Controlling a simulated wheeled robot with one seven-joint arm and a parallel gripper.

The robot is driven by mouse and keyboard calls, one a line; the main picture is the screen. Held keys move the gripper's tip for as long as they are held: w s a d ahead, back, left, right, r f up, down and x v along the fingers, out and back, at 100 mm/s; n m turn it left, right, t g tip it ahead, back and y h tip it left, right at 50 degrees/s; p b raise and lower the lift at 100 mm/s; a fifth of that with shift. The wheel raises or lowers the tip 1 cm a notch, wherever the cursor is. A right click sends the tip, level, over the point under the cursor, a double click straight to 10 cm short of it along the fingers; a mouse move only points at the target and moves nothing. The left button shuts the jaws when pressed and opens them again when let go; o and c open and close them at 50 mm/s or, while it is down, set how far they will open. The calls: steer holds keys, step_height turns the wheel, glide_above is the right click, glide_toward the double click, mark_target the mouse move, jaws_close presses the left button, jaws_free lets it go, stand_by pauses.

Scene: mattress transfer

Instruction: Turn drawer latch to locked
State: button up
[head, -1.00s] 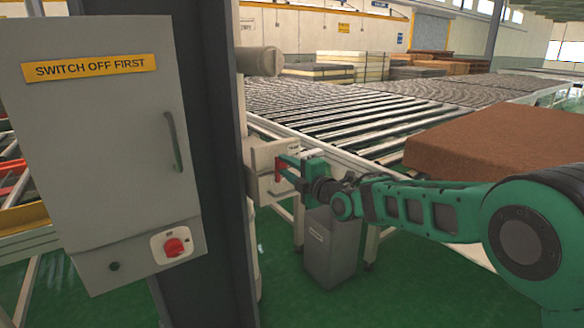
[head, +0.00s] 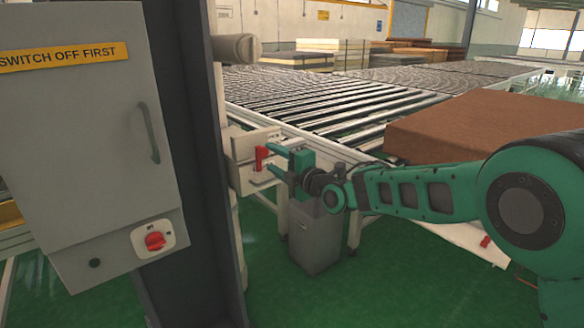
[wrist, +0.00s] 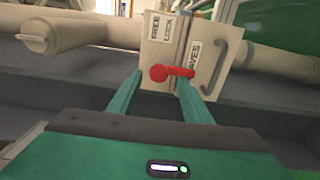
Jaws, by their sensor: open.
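The red latch (head: 261,158) is on the front of a small pale drawer unit (head: 243,146), beside the conveyor. It stands upright in the head view. In the wrist view the latch (wrist: 174,72) lies across the picture, its round end left and its arm reaching right onto the drawer front (wrist: 212,62). A label plate (wrist: 158,27) above it reads FREE and LOCK; the drawer label is partly covered. My gripper (head: 271,159) is open, with its fingertips just short of the latch. The wrist view shows the fingers (wrist: 161,82) on either side of it, with nothing gripped.
A grey cabinet (head: 75,130) with a red rotary switch (head: 155,241) and a dark post (head: 185,120) stand at left. A grey bin (head: 316,240) is below my gripper. A roller conveyor (head: 320,105) and a brown mattress (head: 480,125) lie behind. Green floor is clear in front.

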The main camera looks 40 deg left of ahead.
steer(key=v, duration=0.8)
steer(key=shift+w, duration=0.3)
